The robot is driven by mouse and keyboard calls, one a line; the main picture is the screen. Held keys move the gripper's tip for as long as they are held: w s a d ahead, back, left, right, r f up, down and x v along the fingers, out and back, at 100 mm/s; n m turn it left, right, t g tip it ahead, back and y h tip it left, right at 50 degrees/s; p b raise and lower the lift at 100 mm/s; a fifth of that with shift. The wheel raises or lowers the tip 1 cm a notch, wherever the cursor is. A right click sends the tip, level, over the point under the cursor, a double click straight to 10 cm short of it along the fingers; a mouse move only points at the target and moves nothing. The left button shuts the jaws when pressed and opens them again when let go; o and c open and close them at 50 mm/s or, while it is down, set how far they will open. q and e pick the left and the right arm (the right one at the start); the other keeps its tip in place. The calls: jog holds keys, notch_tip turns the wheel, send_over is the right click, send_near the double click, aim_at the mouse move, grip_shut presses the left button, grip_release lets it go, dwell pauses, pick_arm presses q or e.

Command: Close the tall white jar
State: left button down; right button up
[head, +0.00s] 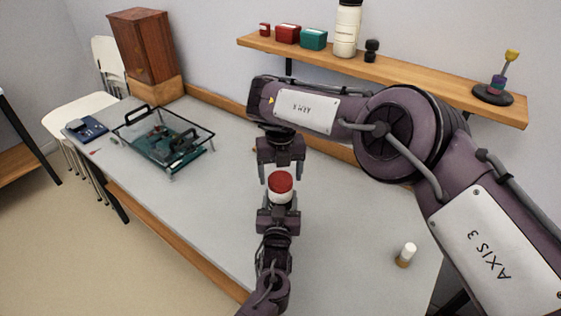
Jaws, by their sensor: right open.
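A white jar (280,197) with a red lid (281,183) on top is near the middle of the head view. I cannot tell how tightly the lid sits. My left gripper (279,212), coming up from the bottom, is shut on the jar, whose lower part is hidden by the fingers. My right gripper (281,168) is open and empty, with its fingers pointing down just beyond and above the red lid. I cannot tell whether they touch it. Another tall white jar (346,30) with a dark neck stands on the wall shelf, its top near the picture edge.
The grey table (215,215) has free room at left. A wire-rimmed glass box (165,140) stands at its far left, and a small white-capped bottle (405,254) at right. The wall shelf (420,82) holds red and teal boxes. A wooden cabinet (145,45) stands at back left.

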jog(key=shift+f, duration=0.4)
jog(key=shift+c, duration=0.3)
jog(key=c, duration=0.9)
jog(key=m, duration=0.5)
jog(key=shift+c, duration=0.2)
jog(key=o, duration=1.2)
jog(key=shift+c, duration=0.2)
notch_tip(320, 180, up, 8)
jog(key=shift+f, duration=0.2)
